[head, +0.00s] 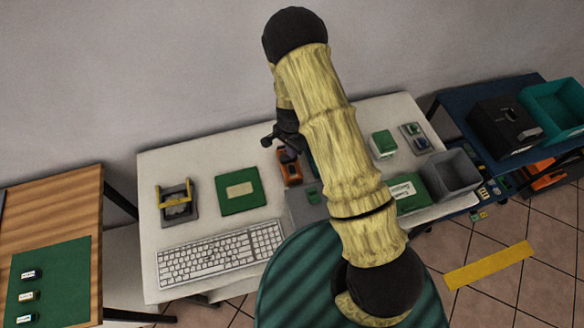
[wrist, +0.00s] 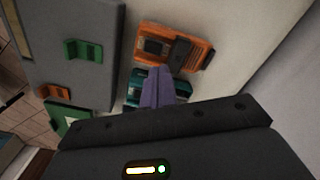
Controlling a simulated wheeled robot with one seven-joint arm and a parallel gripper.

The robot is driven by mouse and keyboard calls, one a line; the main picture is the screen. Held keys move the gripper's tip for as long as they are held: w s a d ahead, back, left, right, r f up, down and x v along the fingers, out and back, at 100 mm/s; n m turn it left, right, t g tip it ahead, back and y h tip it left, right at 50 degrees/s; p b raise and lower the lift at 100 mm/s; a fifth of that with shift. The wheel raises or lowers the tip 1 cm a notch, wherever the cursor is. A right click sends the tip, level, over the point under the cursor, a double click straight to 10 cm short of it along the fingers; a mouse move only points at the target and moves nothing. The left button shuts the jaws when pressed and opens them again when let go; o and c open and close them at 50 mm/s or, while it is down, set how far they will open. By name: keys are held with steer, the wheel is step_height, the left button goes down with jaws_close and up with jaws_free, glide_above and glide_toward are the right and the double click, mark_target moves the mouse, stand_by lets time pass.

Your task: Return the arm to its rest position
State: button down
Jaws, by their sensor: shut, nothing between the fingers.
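My arm (head: 335,120), in a yellow ribbed sleeve with black joints, rises through the middle of the head view and is bent over the white table. My gripper (wrist: 160,84) shows in the wrist view as pale purple fingers, shut and empty. It also shows small and partly hidden in the head view (head: 288,153), left of the sleeve. In the wrist view the fingers stand in front of a teal device (wrist: 134,90), just below an orange device (wrist: 188,47). The orange device also shows in the head view (head: 291,174). I cannot tell the height of the fingers above them.
The white table (head: 155,280) bears a keyboard (head: 220,254), a green board (head: 240,191), a yellow-handled device (head: 176,201) and a grey bin (head: 451,174). A wooden table (head: 85,205) stands left, and a blue table with a teal bin (head: 556,105) right. A wall is behind.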

stand_by(0.3)
steer(key=s+d+r+n+t+b, duration=0.1)
steer(key=s+d+r+n+b, duration=0.15)
steer(key=r, duration=0.45)
steer(key=s+d+r+n+b, duration=0.1)
steer(key=s+d+r+n, duration=0.15)
steer(key=r, duration=0.55)
steer(key=s+d+r+n+b, duration=0.1)
steer(key=s+d+r+n, duration=0.1)
steer(key=s, duration=0.3)
steer(key=s+d+r+n+t, duration=0.1)
steer(key=s+d+r+n, duration=0.1)
steer(key=s+r, duration=0.3)
steer(key=shift+s+d+n+t+b, duration=0.3)
steer(key=shift+s+d+b, duration=0.1)
steer(key=shift+s+d, duration=0.25)
